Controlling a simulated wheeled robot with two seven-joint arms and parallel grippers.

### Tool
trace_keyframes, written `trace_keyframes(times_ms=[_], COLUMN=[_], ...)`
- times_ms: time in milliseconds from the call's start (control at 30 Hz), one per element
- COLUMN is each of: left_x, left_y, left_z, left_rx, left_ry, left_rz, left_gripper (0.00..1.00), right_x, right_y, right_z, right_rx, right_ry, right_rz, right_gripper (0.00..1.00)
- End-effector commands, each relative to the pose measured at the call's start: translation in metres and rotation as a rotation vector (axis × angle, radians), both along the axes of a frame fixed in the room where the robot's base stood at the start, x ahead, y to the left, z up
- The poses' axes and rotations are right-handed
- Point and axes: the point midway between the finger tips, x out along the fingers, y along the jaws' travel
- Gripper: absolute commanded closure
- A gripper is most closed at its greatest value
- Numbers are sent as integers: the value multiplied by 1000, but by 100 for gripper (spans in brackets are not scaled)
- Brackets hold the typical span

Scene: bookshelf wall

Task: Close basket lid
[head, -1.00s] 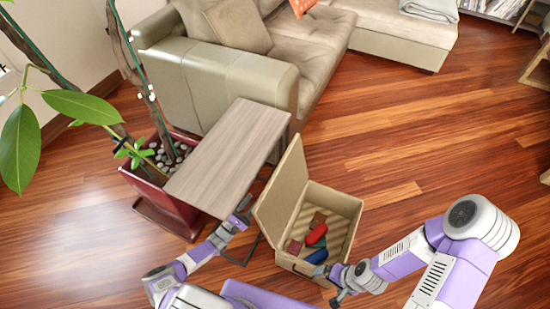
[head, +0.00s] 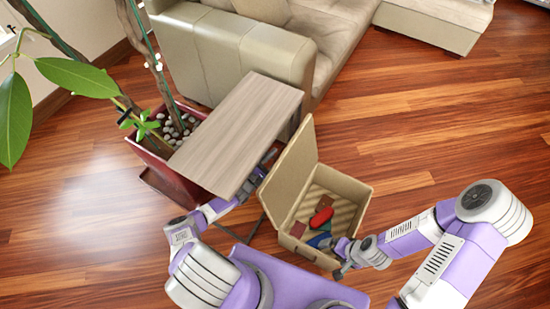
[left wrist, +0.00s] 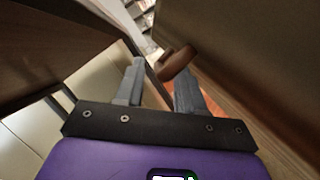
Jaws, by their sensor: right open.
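The tan basket (head: 357,187) stands on the floor with its lid (head: 288,170) raised at its left side. Inside lie a red object (head: 321,216), a blue one (head: 318,240) and brownish blocks. My right gripper (head: 343,262) is open at the basket's front right, close to the rim.
A wooden side table (head: 238,125) stands left of the lid, close to my left arm. A red planter (head: 165,170) with a plant is left of it. A beige sofa (head: 235,50) is behind. The floor right of the basket is clear.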

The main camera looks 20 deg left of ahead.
Motion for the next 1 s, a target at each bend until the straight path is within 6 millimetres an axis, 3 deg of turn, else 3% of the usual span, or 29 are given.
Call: trace_keyframes(times_ms=[167,400,767,1000], left_x=[0,0,-1,-7], left_y=[0,0,-3,-48], left_z=[0,0,2,22], left_rx=[-1,-1,-1,41], left_ry=[0,0,-1,-7], left_rz=[0,0,-2,-8], left_gripper=[63,100,100,100], right_x=[0,0,0,0], right_y=[0,0,0,0], right_z=[0,0,2,23], right_rx=[0,0,0,0], right_ry=[0,0,0,0], right_rz=[0,0,0,0], right_gripper=[3,3,3,3])
